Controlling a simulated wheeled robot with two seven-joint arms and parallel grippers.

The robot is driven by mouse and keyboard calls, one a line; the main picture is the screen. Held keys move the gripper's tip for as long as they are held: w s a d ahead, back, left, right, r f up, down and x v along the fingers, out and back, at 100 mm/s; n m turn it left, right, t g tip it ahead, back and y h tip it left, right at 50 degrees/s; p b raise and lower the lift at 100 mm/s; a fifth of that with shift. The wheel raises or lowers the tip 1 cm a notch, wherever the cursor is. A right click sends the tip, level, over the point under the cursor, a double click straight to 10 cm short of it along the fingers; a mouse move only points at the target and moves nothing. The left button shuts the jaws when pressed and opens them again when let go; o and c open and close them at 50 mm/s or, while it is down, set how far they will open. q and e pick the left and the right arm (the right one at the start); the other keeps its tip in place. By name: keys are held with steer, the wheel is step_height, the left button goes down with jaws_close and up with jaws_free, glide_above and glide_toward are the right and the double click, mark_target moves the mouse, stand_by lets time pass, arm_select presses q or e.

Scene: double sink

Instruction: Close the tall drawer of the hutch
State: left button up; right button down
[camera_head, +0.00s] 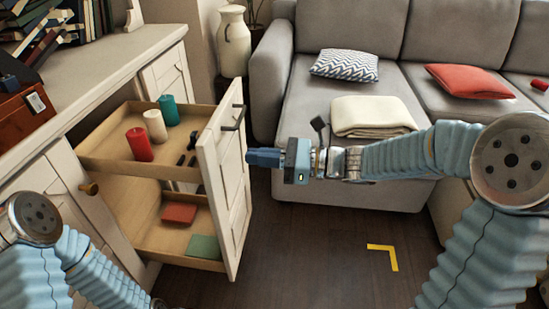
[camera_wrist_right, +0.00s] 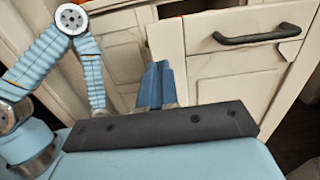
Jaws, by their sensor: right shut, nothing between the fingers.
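The tall drawer stands pulled out from the white hutch (camera_head: 75,62), with its cream panelled front (camera_head: 232,190) facing right. A dark bar handle (camera_head: 233,119) sits near the top of the front; it also shows in the right wrist view (camera_wrist_right: 257,36). The drawer has an upper and a lower wooden tray. My right gripper (camera_head: 250,158) is shut and empty, its blue fingers pointing left at the drawer front, below the handle. In the right wrist view its fingers (camera_wrist_right: 157,70) overlap the front's left edge; I cannot tell if they touch. My left gripper is out of view.
Red (camera_head: 139,145), cream (camera_head: 155,126) and teal (camera_head: 169,110) candles stand in the upper tray. Red (camera_head: 180,213) and green (camera_head: 204,247) flat items lie in the lower one. A grey sofa (camera_head: 295,90) stands behind my right arm.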

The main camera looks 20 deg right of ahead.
mark_target(209, 153)
steer(key=x, duration=0.8)
